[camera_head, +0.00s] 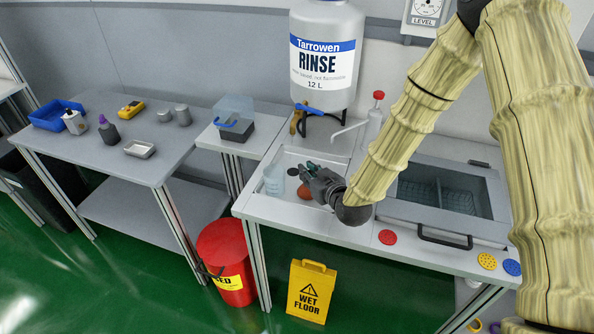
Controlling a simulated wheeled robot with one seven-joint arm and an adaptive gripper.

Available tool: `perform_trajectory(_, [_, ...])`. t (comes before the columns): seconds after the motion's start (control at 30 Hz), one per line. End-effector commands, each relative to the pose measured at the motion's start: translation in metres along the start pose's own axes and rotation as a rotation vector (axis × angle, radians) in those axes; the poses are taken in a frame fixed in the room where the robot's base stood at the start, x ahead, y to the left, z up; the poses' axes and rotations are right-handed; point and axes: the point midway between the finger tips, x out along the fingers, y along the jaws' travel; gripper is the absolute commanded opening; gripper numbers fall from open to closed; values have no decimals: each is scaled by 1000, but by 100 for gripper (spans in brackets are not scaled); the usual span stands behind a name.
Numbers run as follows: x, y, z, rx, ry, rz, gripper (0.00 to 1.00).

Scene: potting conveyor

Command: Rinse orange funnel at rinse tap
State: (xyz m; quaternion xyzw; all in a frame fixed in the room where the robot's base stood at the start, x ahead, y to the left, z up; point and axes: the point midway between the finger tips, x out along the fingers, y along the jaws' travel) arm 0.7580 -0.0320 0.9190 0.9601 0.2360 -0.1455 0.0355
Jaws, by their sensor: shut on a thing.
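My gripper (308,170) is over the white sink basin, shut on the orange funnel (304,192). Only a small rounded orange part shows below the fingers; the rest is hidden by the gripper. The rinse tank (322,60), a white jug labelled "RINSE 12 L", stands behind the basin. The rinse tap (309,110) with its blue handle is at the tank's base, behind and above my gripper. The funnel is in front of the tap and apart from it in the picture. No water stream can be made out.
A clear beaker (274,181) stands left of my gripper. A red-topped bottle with a spout (376,120) stands behind my arm. A red bin (226,262) and a yellow wet floor sign (311,291) stand on the green floor.

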Motion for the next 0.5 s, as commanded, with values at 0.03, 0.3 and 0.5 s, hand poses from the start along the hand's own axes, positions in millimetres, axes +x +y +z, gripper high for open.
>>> perform_trajectory(0.03, [-4, -1, -3, 0, -1, 0, 0])
perform_trajectory(0.3, [-23, -4, -11, 0, 1, 0, 0])
perform_trajectory(0.5, [-37, -6, -16, 0, -1, 0, 0])
